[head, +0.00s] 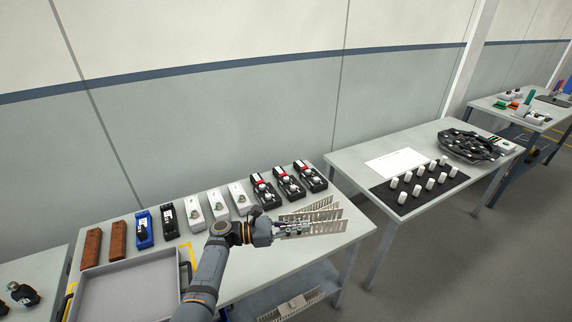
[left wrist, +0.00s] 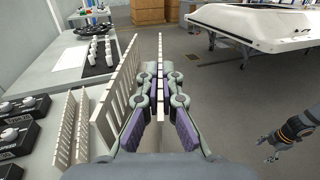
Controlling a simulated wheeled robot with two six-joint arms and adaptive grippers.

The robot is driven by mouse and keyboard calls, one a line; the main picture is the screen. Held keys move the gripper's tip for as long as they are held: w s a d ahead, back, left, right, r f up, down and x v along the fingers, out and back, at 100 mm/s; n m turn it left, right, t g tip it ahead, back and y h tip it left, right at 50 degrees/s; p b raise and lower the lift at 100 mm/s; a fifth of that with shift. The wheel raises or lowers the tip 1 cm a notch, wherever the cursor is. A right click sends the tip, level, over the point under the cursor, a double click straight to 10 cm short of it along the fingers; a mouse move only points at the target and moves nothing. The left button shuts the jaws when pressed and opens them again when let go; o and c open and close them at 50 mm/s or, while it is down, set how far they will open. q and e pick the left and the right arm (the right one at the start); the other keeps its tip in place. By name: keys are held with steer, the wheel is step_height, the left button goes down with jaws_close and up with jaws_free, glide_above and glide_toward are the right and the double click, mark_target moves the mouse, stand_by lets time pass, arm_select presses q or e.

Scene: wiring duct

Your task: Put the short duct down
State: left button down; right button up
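My left gripper (head: 290,230) is closed around a pale grey slotted duct piece, the short duct (head: 328,227), near the table's right end. In the left wrist view the short duct (left wrist: 160,62) stands edge-on between the two fingers (left wrist: 161,105) and points away from me. Whether it touches the tabletop cannot be told. More slotted duct pieces (left wrist: 118,92) stand beside it on the left, apart from the fingers. My right gripper (left wrist: 270,148) shows at the right of the left wrist view, over the floor, with its fingers apart and empty.
The table (head: 245,262) holds a grey tray (head: 130,288) and a back row of devices, including black ones with red parts (head: 290,183). Another duct (head: 292,304) lies on the lower shelf. A second table (head: 345,158) with white cylinders (head: 417,190) stands right, across a gap.

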arm_select(q)
steer(key=f+n+t, duration=0.1)
steer(key=w+a+n+t, duration=0.1)
steer(key=t, duration=0.1)
steer(key=a+f+n+t+y, duration=0.1)
steer(key=t, duration=0.1)
steer(key=shift+w+f, duration=0.2)
steer(key=shift+f, duration=0.15)
steer(key=s+a+r+n+t+y, duration=0.1)
steer(key=s+a+n+t+y, duration=0.2)
steer(key=a, duration=0.9)
steer(key=s+a+r+n+t+y, duration=0.1)
steer(key=s+a+n+t+y, duration=0.3)
steer(key=a+n+t+y, duration=0.5)
steer(key=a+n+y, duration=0.2)
steer(key=a+y, duration=0.1)
steer(key=y, duration=0.2)
steer(key=shift+s+a, duration=0.15)
steer(key=shift+a, duration=0.2)
